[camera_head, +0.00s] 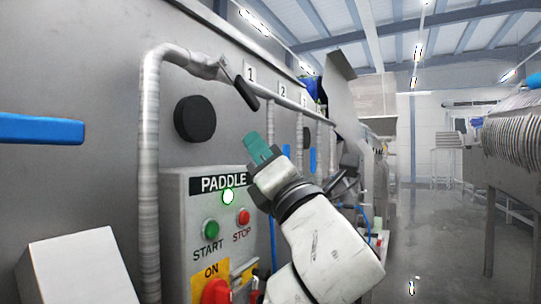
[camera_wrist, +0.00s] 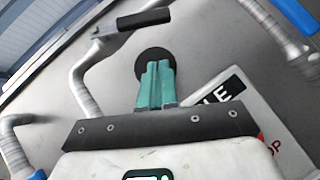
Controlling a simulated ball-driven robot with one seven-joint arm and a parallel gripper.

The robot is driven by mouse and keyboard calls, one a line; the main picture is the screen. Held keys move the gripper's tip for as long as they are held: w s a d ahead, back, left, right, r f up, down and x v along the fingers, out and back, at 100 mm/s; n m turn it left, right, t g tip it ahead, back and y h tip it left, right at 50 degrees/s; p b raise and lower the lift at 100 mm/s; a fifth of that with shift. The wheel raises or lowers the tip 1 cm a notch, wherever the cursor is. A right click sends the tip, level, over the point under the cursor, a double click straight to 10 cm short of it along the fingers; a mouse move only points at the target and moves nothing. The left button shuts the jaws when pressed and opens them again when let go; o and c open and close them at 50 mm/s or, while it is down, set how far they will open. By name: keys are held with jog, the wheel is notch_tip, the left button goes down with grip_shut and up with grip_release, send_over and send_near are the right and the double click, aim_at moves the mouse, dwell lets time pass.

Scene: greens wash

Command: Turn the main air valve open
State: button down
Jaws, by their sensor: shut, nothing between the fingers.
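A lever valve with a black handle (camera_head: 247,93) sits on the grey pipe near the plate marked 1. In the head view the handle slants down to the right. In the wrist view the black handle (camera_wrist: 143,20) lies above my fingertips, on a bent grey pipe. I take it for the main air valve, though no label on it is readable. My gripper (camera_head: 258,145) has teal fingers, shut and empty. They show just below the handle in the head view, with a gap between. In the wrist view my gripper (camera_wrist: 156,66) overlaps the round black disc.
A round black disc (camera_head: 194,118) sits on the steel wall. The PADDLE control box (camera_head: 180,215) stands below, with green START (camera_head: 211,229) and red STOP (camera_head: 243,217) buttons. A blue bar (camera_head: 40,128) juts in at left. Open floor (camera_head: 440,220) lies at right.

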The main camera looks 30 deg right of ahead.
aim_at(241, 85)
jog(key=w+d+r+p, duration=0.1)
jog(key=w+r+p, duration=0.1)
jog(key=r, duration=0.3)
jog(key=shift+w+r, duration=0.2)
jog(key=shift+w, duration=0.7)
jog(key=shift+d+n+y, duration=0.2)
jog(key=shift+n+y, duration=0.1)
